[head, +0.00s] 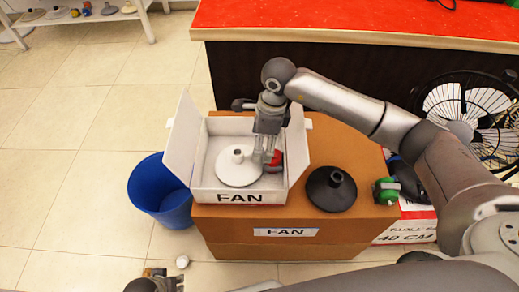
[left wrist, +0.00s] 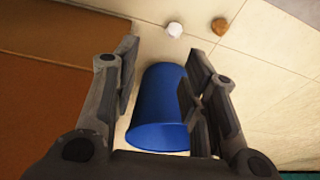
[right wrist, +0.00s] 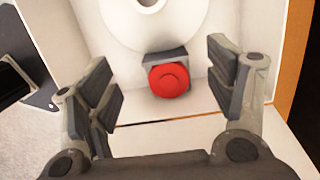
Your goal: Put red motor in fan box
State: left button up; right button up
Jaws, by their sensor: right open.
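The red motor (head: 277,157) sits inside the open white fan box (head: 240,198), at the right of a white round base. The right wrist view shows the red round end of the motor (right wrist: 168,80) with a dark grey part behind it, on the box floor. My right gripper (head: 264,158) is inside the box just above the motor, partly hiding it in the head view. Its fingers (right wrist: 163,88) are spread apart, with the motor between and beyond them, not gripped. My left gripper (left wrist: 160,95) is open and empty, with the blue bin seen beyond its fingers.
The box stands on a brown carton (head: 240,232). A black round base (head: 331,188) and a green motor (head: 386,190) are on it at right. The blue bin (head: 160,195) is on the floor at left. A red-topped counter (head: 360,20) is behind.

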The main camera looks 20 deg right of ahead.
pick_arm(q)
jog(key=shift+s+f, duration=0.2)
jog(key=shift+f, duration=0.4)
jog(key=shift+s+f, duration=0.15)
jog(key=shift+f, duration=0.4)
pick_arm(e)
notch_tip(320, 180, up, 7)
jog(key=d, duration=0.1)
jog(key=shift+s+f, duration=0.15)
